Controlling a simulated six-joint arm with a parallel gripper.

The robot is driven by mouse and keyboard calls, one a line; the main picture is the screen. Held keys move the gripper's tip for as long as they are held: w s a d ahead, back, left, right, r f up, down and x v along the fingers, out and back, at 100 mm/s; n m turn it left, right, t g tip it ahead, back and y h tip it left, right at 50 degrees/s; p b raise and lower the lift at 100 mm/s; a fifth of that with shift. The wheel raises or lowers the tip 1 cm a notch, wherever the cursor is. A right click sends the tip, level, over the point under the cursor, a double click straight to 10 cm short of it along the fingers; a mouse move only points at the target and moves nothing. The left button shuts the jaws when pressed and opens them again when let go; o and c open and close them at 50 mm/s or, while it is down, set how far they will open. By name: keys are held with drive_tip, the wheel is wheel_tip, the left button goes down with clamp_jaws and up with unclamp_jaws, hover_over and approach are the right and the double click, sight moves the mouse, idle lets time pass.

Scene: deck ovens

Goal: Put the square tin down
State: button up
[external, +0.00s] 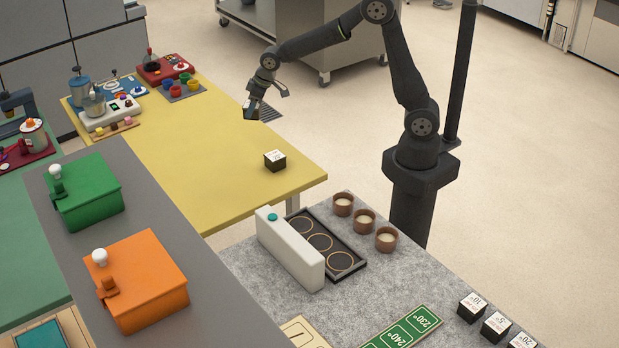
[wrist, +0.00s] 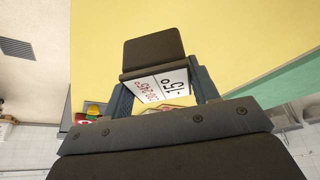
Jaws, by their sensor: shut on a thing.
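My gripper (external: 252,104) is shut on a small square tin (external: 248,112), dark with a pale face. In the wrist view the tin (wrist: 153,52) shows a dark side and a white face with printed black and red markings, between the two fingers of my gripper (wrist: 163,88). The tin is held in the air near the far right edge of the yellow table (external: 205,145). How high it hangs cannot be told. A similar dark tin with a white top (external: 275,160) stands upright on the yellow table, nearer the front corner.
Several cups (external: 183,80) and devices fill the table's far end. Its middle is clear. A grey counter (external: 250,275) holds a white block (external: 290,250), a ringed tray (external: 345,272), brown cups (external: 364,221) and labelled tins (external: 496,327). Green (external: 85,190) and orange boxes (external: 137,280) stand left.

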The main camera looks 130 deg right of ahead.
wheel_tip(320, 180, down, 2)
drive_tip(key=shift+w+a+f, duration=0.1)
drive_tip(key=w+a+f, duration=0.1)
drive_tip(key=w+f, duration=0.1)
drive_tip(key=w, duration=0.1)
drive_tip(key=w+a+f, duration=0.2)
drive_tip(key=w, duration=0.2)
drive_tip(key=w+a+f, duration=0.1)
drive_tip(key=w+f, duration=0.1)
drive_tip(key=w, duration=0.1)
drive_tip(key=shift+w+a+f, duration=0.15)
drive_tip(key=shift+w+f, duration=0.1)
drive_tip(key=shift+f, duration=2.15)
drive_tip(key=shift+f, duration=0.2)
drive_tip(key=o, duration=1.1)
drive_tip(key=shift+r, duration=0.1)
drive_tip(key=v, duration=1.2)
